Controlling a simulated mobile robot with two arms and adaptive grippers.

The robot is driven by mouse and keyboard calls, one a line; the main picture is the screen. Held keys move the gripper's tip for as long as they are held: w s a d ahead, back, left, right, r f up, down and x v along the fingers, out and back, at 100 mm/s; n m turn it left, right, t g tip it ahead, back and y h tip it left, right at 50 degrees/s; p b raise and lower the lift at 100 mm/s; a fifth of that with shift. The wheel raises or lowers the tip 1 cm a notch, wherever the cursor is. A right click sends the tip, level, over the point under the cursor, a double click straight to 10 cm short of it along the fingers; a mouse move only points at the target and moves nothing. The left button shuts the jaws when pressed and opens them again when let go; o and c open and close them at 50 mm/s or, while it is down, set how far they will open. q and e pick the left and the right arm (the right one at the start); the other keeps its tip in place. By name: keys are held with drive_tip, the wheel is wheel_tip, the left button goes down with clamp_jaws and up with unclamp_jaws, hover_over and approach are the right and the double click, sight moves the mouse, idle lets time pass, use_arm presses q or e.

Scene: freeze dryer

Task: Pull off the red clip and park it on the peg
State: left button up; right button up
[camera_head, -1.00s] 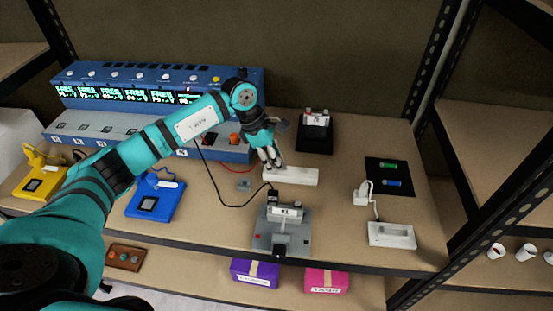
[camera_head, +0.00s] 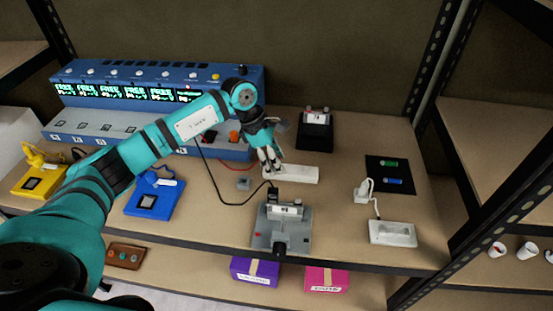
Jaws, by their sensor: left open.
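My left gripper (camera_head: 269,162) is open, fingers pointing down over the left end of a white strip (camera_head: 298,175). A thin red lead (camera_head: 232,164) runs from the blue unit (camera_head: 150,148) toward the gripper. I cannot make out the red clip; it may be hidden behind the fingers. A black lead (camera_head: 211,182) runs to a dark clip (camera_head: 273,194) at the back left of a grey device (camera_head: 283,236). A small grey block (camera_head: 243,184) lies left of the strip; I cannot tell whether it is the peg. My right gripper is not in view.
A black device (camera_head: 315,140) stands behind the strip. To the right are a black mat (camera_head: 384,177) with a green and a blue item, and a white device (camera_head: 392,234) with a cable. Blue (camera_head: 150,206) and yellow (camera_head: 36,184) devices stand left. Free bench lies right of the grey device.

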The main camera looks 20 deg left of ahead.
use_arm(q)
drive_tip(key=v, duration=1.2)
